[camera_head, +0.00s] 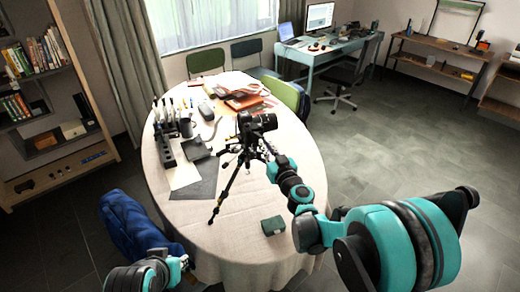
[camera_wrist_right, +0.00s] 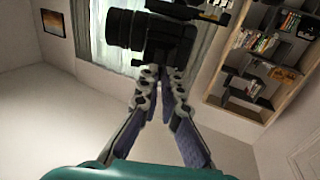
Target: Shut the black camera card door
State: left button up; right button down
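The black camera (camera_head: 257,122) sits on top of a black tripod (camera_head: 228,185) that stands on the round table. In the right wrist view the camera (camera_wrist_right: 150,38) fills the upper middle, with its lens to the left. My right gripper (camera_head: 262,150) is just below and beside the camera. In the right wrist view its fingers (camera_wrist_right: 160,78) converge right under the camera body, with only a narrow gap between the tips. I cannot tell whether they touch the camera. The card door cannot be made out in either view. Of my left arm only a part shows at the bottom left.
The table (camera_head: 250,240) has a pale cloth. A small green box (camera_head: 273,225) lies near its front edge. A black rack (camera_head: 165,150), dark boxes and papers stand left of the tripod.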

jog(key=w+d+n+g+y, duration=0.1)
jog(key=w+n+g+y, duration=0.2)
jog(key=n+g+y, duration=0.3)
jog(key=w+d+n+g+y+p, duration=0.1)
jog(key=w+d+n+g+y, duration=0.1)
jog(key=w+n+g+y, duration=0.2)
jog(key=shift+d+n+g+y, duration=0.25)
jog(key=shift+n+g+y, duration=1.2)
jog(key=shift+g, duration=0.85)
jog(key=shift+w, duration=0.1)
jog(key=c, duration=1.7)
grip_release()
jog(key=shift+a, duration=0.1)
jog(key=shift+c, duration=0.2)
